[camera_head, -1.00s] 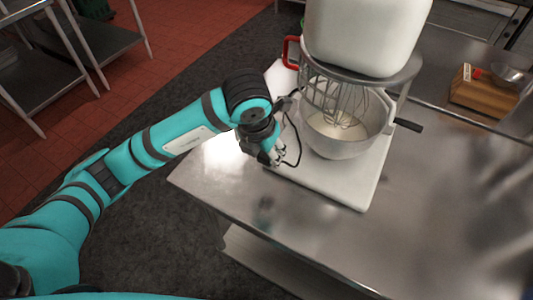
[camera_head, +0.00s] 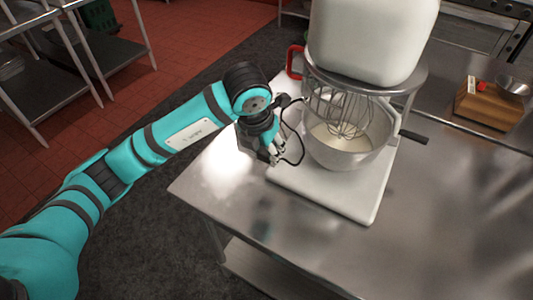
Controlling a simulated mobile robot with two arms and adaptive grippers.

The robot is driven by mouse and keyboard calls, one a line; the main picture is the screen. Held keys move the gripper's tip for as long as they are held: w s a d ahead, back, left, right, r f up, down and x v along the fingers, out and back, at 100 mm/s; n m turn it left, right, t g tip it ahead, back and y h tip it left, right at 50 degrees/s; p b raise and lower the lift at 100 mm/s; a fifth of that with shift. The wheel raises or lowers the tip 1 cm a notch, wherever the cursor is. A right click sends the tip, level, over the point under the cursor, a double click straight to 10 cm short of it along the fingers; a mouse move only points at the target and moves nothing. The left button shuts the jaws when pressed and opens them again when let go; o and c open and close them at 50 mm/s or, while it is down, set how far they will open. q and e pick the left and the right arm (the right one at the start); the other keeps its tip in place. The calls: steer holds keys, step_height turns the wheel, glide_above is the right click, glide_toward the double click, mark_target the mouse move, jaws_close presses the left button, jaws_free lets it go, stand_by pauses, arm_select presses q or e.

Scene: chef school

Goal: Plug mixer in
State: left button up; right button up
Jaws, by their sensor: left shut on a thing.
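The white mixer (camera_head: 372,38) stands on the metal table. Its wire whisk (camera_head: 343,114) hangs into a steel bowl (camera_head: 345,152) with pale contents. A thin black cord (camera_head: 302,150) loops beside the mixer's left side to my left gripper. My left gripper (camera_head: 276,156) is just left of the bowl, above the table and the edge of the mixer's white base (camera_head: 345,190). It is shut on the mixer's plug end, which its fingers mostly hide. I see no socket clearly. My right gripper is out of view.
The metal table (camera_head: 440,225) is clear to the right and front. A wooden block (camera_head: 486,108) with a small steel bowl (camera_head: 513,88) stands at the back right. A metal shelf rack (camera_head: 60,72) stands at the far left.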

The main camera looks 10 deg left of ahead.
arm_select(q)
steer(key=shift+w+a+b, duration=0.7)
steer(key=shift+w+a, duration=0.1)
steer(key=shift+w, duration=1.45)
steer(key=shift+w+a+b, duration=0.7)
steer(key=shift+w+a, duration=0.15)
steer(key=shift+w, duration=1.45)
steer(key=shift+w+a+b, duration=0.7)
steer(key=shift+w+a, duration=0.1)
steer(key=shift+w, duration=1.45)
steer(key=shift+w+a, duration=0.25)
steer(key=shift+w, duration=0.4)
steer(key=shift+w+a, duration=0.2)
steer(key=shift+w, duration=0.45)
steer(key=shift+w+a, duration=0.25)
steer(key=shift+w, duration=0.4)
steer(key=shift+f, duration=0.15)
steer(key=shift+f+b, duration=0.7)
steer(key=shift+f, duration=0.05)
steer(key=shift+f, duration=0.4)
